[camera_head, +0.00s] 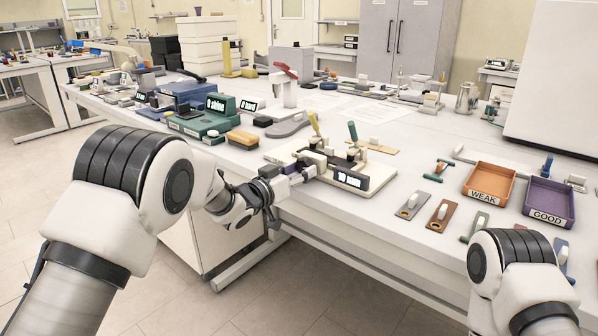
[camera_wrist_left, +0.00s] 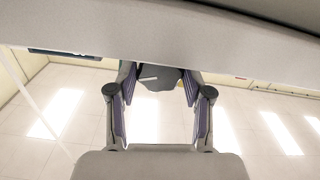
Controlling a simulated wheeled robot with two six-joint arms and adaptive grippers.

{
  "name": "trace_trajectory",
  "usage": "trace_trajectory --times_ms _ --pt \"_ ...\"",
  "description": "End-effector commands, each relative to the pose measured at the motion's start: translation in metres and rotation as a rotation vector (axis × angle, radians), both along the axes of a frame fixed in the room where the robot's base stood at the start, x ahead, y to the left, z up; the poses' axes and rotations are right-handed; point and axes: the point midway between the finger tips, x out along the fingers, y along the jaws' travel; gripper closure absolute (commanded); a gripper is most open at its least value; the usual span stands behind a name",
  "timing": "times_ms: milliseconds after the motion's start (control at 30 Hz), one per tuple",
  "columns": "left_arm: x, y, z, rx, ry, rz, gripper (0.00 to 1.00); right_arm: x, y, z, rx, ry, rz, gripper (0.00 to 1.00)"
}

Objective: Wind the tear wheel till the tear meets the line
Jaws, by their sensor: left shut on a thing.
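The tear tester is a low cream unit (camera_head: 372,191) near the table's front edge. It carries two clamps, one with a yellow lever (camera_head: 314,124) and one with a green lever (camera_head: 352,131). Its dark display (camera_head: 348,180) seems to read 10 mm. My left gripper (camera_head: 312,168) is at the tester's left front side. In the left wrist view my left gripper (camera_wrist_left: 160,88) is shut on a dark grey rounded part with a white mark, apparently the tear wheel (camera_wrist_left: 158,79). The tear and its line are too small to tell. My right gripper is out of frame.
An orange WEAK tray (camera_head: 490,178) and a purple GOOD tray (camera_head: 550,198) stand at right. Sample strips, one grey (camera_head: 412,206) and one brown (camera_head: 443,214), lie before them. A green device (camera_head: 212,122) and a shoe sole (camera_head: 288,126) lie left of the tester.

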Motion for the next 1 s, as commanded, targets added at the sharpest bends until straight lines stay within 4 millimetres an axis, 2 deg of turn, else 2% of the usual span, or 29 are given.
trace_trajectory --times_ms 367,1000 --pt "0.0 0.001 -0.001 0.099 -0.072 0.001 0.84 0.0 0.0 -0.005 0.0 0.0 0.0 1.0" --pt "0.001 0.001 -0.001 0.446 -0.324 0.0 0.84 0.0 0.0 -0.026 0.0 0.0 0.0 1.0"
